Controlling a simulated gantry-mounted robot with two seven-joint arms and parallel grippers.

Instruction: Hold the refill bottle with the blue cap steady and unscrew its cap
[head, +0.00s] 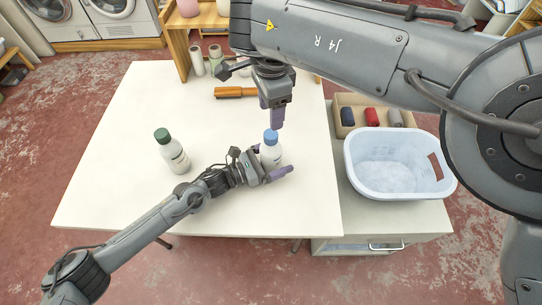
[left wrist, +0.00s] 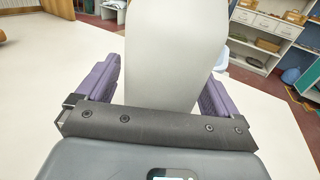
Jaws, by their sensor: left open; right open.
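The refill bottle with the blue cap (head: 271,154) stands upright on the white table, near its right side. Its blue cap (head: 271,137) is on top. My left gripper (head: 274,163) is open, with its purple fingers on either side of the bottle body. In the left wrist view the white bottle body (left wrist: 165,55) fills the space between the fingers (left wrist: 160,90); I cannot tell whether they touch it. My right gripper (head: 272,114) is open above the table, pointing down just above and behind the cap. Its far finger is partly hidden.
A white bottle with a green cap (head: 172,151) stands on the table to the left. A wooden-handled brush (head: 235,92) lies at the back. A white basin (head: 391,190) and a box with rolled cloths (head: 341,102) are on the right cabinet. The front left tabletop is clear.

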